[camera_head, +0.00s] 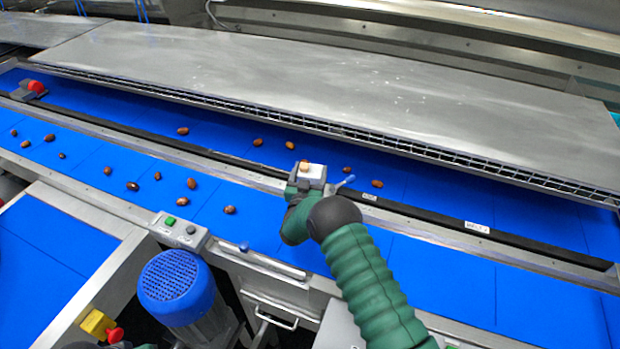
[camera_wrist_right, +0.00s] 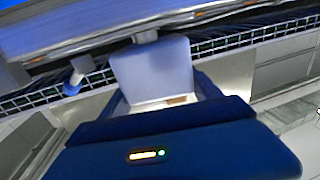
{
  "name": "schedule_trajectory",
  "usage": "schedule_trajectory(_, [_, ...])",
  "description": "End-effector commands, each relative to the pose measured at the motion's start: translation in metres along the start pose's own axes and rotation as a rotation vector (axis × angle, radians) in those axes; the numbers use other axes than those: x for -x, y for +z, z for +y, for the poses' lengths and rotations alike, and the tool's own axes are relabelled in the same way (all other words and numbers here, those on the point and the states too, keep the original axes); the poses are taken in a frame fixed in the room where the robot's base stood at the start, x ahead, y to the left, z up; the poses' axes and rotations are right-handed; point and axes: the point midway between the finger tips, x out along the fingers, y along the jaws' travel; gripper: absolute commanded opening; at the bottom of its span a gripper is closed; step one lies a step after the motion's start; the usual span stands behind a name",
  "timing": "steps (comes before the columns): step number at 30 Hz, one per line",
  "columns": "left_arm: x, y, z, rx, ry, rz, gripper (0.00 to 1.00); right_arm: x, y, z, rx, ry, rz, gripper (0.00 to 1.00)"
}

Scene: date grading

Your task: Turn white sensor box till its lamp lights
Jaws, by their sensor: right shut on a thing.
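The white sensor box (camera_head: 313,172) sits at the belt's middle rail, with a small orange-tan patch on its top. My right gripper (camera_head: 303,185) is shut on it from the near side; the fingers partly hide it. In the right wrist view the pale box (camera_wrist_right: 153,70) fills the upper middle, below a short grey post. A dark blue body (camera_wrist_right: 180,145) below it carries a yellow bar and a green dot, both bright; I cannot tell whether this belongs to my gripper. No lit lamp on the box is clear.
A blue knob (camera_head: 346,181) stands just right of the box. Several brown dates (camera_head: 191,183) lie on the blue belts. A long metal cover (camera_head: 300,90) spans the back. A button panel (camera_head: 180,230) and a blue motor (camera_head: 170,280) are at the front left.

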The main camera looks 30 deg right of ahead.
Motion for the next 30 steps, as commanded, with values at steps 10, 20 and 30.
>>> schedule_trajectory(10, [-0.033, 0.008, 0.000, 0.000, 0.000, 0.000, 0.00, -0.001, 0.000, -0.002, -0.002, 0.153, 0.006, 0.32])
schedule_trajectory(20, [-0.035, 0.008, 0.000, 0.000, 0.000, 0.000, 0.00, -0.001, -0.004, -0.001, 0.000, 0.183, 0.006, 0.32])
schedule_trajectory(30, [-0.035, 0.008, 0.000, 0.000, 0.000, 0.000, 0.00, -0.001, -0.003, -0.001, 0.000, 0.182, 0.006, 0.91])
